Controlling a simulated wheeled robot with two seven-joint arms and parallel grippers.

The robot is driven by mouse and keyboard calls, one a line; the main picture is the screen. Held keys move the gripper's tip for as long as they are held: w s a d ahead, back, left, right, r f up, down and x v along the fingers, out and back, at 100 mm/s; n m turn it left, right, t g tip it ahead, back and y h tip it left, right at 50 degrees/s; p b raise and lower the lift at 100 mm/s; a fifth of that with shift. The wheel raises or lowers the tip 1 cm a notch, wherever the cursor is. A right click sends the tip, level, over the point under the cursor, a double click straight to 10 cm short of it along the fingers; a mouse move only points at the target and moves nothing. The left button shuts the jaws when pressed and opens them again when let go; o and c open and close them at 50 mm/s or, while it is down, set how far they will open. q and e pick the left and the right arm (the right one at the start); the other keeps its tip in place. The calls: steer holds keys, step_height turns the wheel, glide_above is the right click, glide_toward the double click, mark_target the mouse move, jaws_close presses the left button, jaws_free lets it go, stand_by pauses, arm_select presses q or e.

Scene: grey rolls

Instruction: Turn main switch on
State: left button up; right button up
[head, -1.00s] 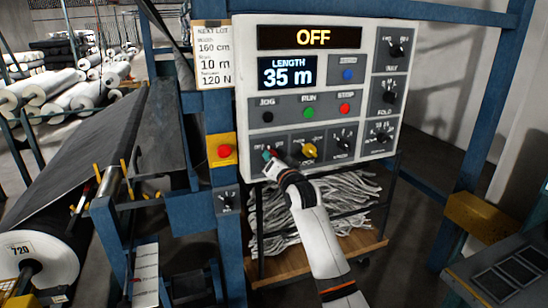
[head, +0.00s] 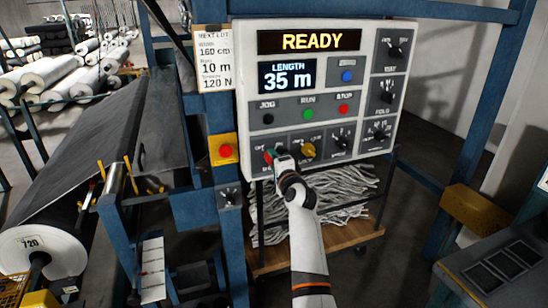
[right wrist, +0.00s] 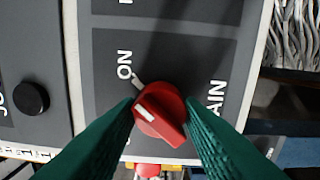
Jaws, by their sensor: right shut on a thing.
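The main switch is a red knob (right wrist: 160,112) with a white pointer mark, on a dark grey plate lettered ON and, partly hidden, MAIN. In the right wrist view its mark points toward the tick beside ON. My right gripper (right wrist: 162,118) has its green fingers on either side of the knob, shut on it. In the head view the right gripper (head: 271,155) is at the lower left of the white control panel (head: 243,105) and hides most of the knob. The panel's upper display (head: 309,41) reads READY. My left gripper is not in view.
A yellow knob (head: 308,149) sits just right of the gripper. A red button (head: 225,151) on a yellow box is to the left. JOG, RUN and STOP buttons are above. A shelf of grey strips (head: 350,190) stands below the panel.

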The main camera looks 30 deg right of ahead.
steer(key=shift+m, duration=0.6)
steer(key=o, duration=1)
steer(key=b+v, duration=0.1)
steer(key=v, duration=1.1)
steer(key=shift+b, duration=0.4)
